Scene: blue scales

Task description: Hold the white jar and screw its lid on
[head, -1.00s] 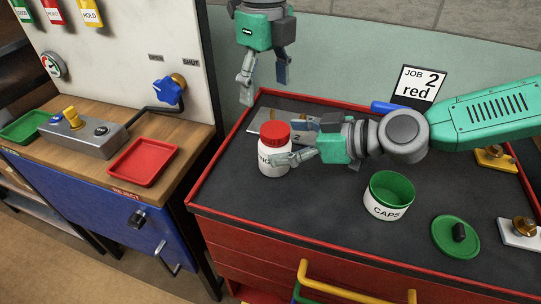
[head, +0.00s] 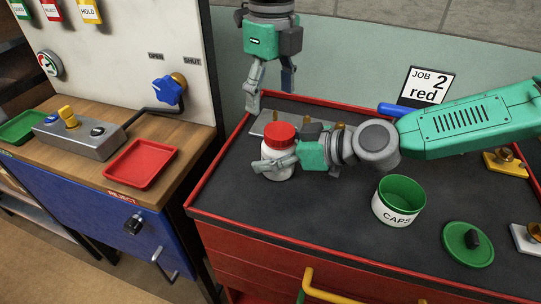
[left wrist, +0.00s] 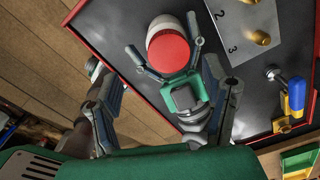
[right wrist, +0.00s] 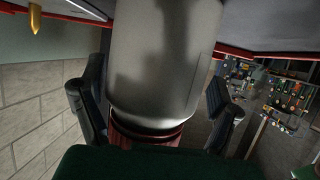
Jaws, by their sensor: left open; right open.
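The white jar (head: 278,172) stands upright on the dark top of the red cabinet, with a red lid (head: 280,134) seated on it. How tightly the lid sits cannot be told. My right gripper (head: 277,153) is open around the jar from the right. In the right wrist view the jar (right wrist: 165,60) fills the space between its spread fingers, with a gap on at least the right side. My left gripper (head: 270,90) is open and empty, pointing down above and slightly behind the lid. In the left wrist view the red lid (left wrist: 168,50) lies ahead between its fingers.
A grey numbered plate (head: 262,124) with brass pegs lies behind the jar. A card (head: 425,87) reads "JOB 2 red". A red tray (head: 141,165) sits on the left bench.

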